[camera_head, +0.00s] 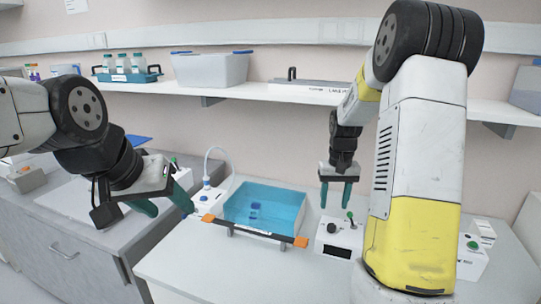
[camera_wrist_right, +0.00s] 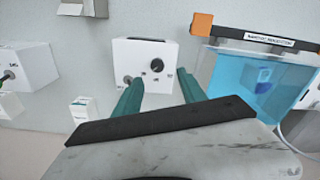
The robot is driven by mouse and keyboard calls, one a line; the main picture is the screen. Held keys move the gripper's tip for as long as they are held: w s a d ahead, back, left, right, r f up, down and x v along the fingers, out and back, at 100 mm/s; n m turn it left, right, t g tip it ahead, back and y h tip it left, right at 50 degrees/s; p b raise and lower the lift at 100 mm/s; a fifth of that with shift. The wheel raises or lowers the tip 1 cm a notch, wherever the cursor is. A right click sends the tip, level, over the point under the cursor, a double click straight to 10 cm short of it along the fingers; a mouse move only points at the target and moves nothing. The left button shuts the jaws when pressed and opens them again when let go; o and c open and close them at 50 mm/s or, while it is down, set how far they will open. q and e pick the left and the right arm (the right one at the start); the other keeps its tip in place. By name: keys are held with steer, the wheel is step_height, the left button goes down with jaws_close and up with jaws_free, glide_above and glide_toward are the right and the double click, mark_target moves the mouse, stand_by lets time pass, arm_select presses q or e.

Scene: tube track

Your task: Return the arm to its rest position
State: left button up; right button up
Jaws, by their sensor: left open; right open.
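My right gripper (camera_head: 337,194) is open and empty. In the head view it hangs with its green fingers pointing down, above a white control box (camera_head: 338,237) with a black knob. In the right wrist view the fingers (camera_wrist_right: 160,98) are spread apart, with the control box (camera_wrist_right: 150,65) beyond them. My left gripper (camera_head: 168,207) is open and empty at the left, its green fingers tilted down to the right, near the left end of the blue water bath.
The water bath (camera_head: 290,203), with a small dark-blue object (camera_head: 255,209) inside, has an orange-ended bar (camera_head: 262,233) along its front. A wall shelf (camera_head: 240,88) carries a grey bin (camera_head: 211,70) and a teal bottle rack (camera_head: 127,75). Small white boxes (camera_head: 470,258) stand at the right.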

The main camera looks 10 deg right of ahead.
steer(key=s+a+r+t, duration=0.2)
steer(key=s+a+r, duration=0.3)
steer(key=r, duration=0.4)
steer(key=s+a+r+n+t+y, duration=0.1)
steer(key=s+a+r+t, duration=0.1)
steer(key=s, duration=0.6)
steer(key=s+a+r+n+t+y, duration=0.1)
steer(key=s+a+r+t, duration=0.1)
steer(key=s+a+r, duration=0.3)
steer(key=s+r, duration=0.1)
steer(key=s, duration=0.3)
steer(key=shift+s, duration=0.25)
